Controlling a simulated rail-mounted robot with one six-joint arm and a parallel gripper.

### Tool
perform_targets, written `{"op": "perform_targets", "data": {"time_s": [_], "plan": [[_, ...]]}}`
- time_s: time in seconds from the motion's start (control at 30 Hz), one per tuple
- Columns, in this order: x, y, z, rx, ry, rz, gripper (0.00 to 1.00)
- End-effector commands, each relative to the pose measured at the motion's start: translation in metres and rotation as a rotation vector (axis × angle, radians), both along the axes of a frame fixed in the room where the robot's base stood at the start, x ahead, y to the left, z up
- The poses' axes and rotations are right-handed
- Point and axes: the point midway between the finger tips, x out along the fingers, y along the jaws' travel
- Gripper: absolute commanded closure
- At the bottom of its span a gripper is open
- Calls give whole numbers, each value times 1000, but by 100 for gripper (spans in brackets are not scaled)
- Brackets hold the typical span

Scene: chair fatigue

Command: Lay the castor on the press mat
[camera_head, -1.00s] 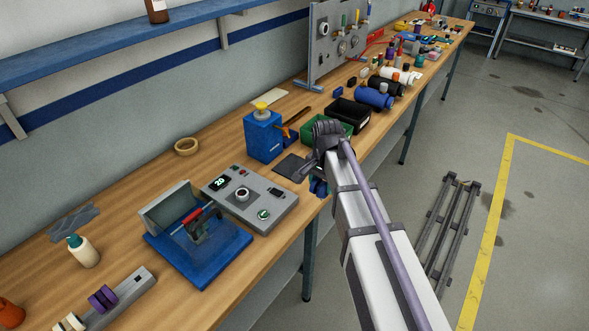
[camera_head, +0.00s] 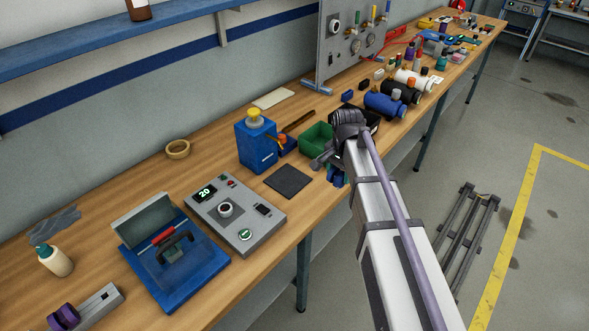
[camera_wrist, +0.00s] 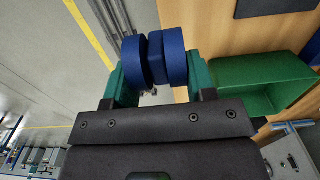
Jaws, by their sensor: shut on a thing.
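My gripper (camera_wrist: 158,75) has green fingers shut on the blue castor (camera_wrist: 154,58), whose rounded wheels sit side by side in the wrist view. In the head view my wrist largely hides the castor; a bit of blue (camera_head: 337,178) shows below it, beyond the bench's front edge. A flat dark square mat (camera_head: 289,181) lies bare on the bench, to the left of my gripper. Its edge also shows at the top of the wrist view (camera_wrist: 277,6). The castor is apart from the mat.
A green bin (camera_head: 314,141) stands close behind my gripper and also shows in the wrist view (camera_wrist: 265,88). A grey control box (camera_head: 205,207) and a blue tool with a raised plate (camera_head: 205,262) lie left of the mat. A blue box (camera_head: 256,148) stands behind it.

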Motion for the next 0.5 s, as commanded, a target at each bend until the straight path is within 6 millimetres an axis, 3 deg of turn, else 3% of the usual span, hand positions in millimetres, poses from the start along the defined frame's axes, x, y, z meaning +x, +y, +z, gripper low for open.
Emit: {"op": "perform_targets", "data": {"time_s": [0.3, 0.5], "plan": [[73, 83, 0, 0, 0, 5, 70], [98, 116, 0, 0, 0, 2, 70]]}}
